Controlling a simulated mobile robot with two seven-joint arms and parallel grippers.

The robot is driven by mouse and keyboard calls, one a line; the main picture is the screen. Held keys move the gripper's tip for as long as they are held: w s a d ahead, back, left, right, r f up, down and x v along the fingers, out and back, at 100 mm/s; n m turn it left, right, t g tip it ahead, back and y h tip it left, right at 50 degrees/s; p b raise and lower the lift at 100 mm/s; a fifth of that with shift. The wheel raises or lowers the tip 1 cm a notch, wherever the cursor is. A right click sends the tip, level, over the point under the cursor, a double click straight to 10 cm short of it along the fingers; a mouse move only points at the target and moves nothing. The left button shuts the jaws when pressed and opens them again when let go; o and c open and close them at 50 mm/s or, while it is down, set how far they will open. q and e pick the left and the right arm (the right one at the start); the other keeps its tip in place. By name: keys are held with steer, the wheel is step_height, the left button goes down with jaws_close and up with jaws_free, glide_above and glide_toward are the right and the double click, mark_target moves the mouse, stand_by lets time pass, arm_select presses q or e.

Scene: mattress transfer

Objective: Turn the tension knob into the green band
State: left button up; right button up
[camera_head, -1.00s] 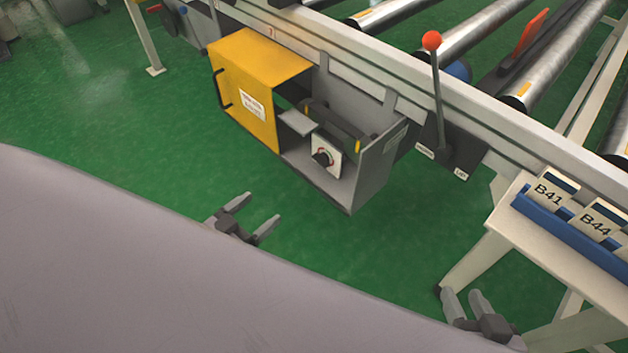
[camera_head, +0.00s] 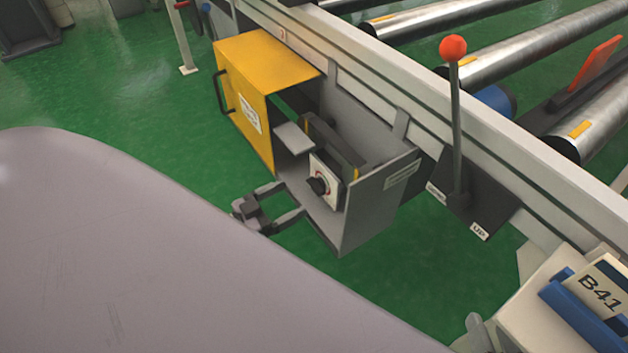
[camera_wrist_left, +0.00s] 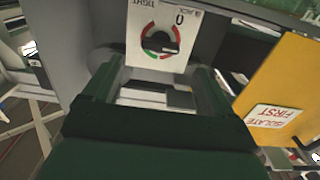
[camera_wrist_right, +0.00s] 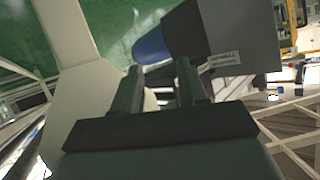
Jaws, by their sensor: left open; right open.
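The tension knob (camera_head: 318,185) is a black knob on a white plate (camera_head: 331,175) inside the open grey box (camera_head: 370,215). The left wrist view shows the knob (camera_wrist_left: 160,43) with a red and green ring around it and the printed words TIGHT and 0. Its bar lies roughly crosswise in that view; which colour it points at is unclear. My left gripper (camera_head: 293,202) is open and empty at the box's open front, fingers toward the knob and apart from it. My right gripper (camera_wrist_right: 158,78) is open and empty; only a fingertip shows at the bottom right of the head view.
The yellow cover (camera_head: 255,95) stands open left of the knob, with an ISOLATE FIRST label (camera_wrist_left: 272,117). A red-topped lever (camera_head: 455,120) rises right of the box. A card rack (camera_head: 590,310) is at lower right. A large grey mattress (camera_head: 150,260) fills the lower left.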

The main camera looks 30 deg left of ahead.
mark_target(312, 187)
arm_select(q)
steer(key=shift+b+x, duration=0.75)
steer(key=shift+x, duration=2.25)
steer(key=c, duration=1.1)
